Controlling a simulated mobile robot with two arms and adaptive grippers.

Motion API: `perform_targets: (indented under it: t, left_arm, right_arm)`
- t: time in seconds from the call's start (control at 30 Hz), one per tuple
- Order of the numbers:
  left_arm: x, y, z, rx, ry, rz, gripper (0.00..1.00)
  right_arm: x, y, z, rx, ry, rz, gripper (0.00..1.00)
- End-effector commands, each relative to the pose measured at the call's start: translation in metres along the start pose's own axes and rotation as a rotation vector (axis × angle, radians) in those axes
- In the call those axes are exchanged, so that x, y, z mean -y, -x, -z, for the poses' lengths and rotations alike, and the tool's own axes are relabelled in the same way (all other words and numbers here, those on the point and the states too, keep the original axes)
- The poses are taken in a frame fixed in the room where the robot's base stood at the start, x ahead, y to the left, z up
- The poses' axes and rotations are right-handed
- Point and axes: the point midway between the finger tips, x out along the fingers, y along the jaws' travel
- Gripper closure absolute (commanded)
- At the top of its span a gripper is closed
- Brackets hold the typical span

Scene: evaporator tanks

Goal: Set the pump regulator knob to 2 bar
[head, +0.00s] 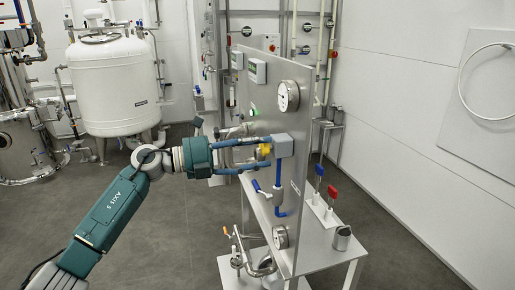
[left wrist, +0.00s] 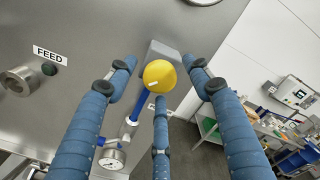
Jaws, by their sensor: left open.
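The yellow regulator knob (left wrist: 159,75) is on a grey block on the metal panel (head: 308,130). A short white mark shows on its face. In the head view only a bit of the knob (head: 264,149) shows behind the fingers. My left gripper (head: 257,155) has blue fingers. They are open and spread around the knob, with two above and one below in the left wrist view; I cannot tell whether they touch it. A pressure gauge (head: 288,96) is above the knob and another gauge (head: 280,237) below; their readings are too small to tell. My right gripper is not in view.
A blue valve handle (head: 257,187) and blue pipe sit just below the knob. A FEED label (left wrist: 48,53) is left of it. A white tank (head: 115,85) stands at the back left. Red and blue handled valves (head: 331,192) are behind the panel. The floor at right is clear.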

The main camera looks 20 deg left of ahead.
Motion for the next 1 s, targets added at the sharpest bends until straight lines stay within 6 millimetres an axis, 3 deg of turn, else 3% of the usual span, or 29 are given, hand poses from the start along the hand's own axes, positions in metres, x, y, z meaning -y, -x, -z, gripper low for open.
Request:
perform_targets:
  t: [0.03, 0.23, 0.57, 1.0]
  left_arm:
    - [0.000, 0.000, 0.000, 0.000, 0.000, 0.000, 0.53]
    - [0.000, 0.000, 0.000, 0.000, 0.001, 0.000, 0.93]
    - [-0.003, 0.000, 0.002, -0.001, -0.034, 0.000, 0.94]
    - [-0.007, 0.000, 0.005, -0.002, -0.339, 0.000, 0.94]
  right_arm:
    - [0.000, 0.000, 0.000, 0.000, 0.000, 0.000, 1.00]
    - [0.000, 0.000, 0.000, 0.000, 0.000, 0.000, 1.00]
    - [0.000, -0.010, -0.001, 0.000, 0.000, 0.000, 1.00]
    - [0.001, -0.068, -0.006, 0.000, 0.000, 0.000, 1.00]
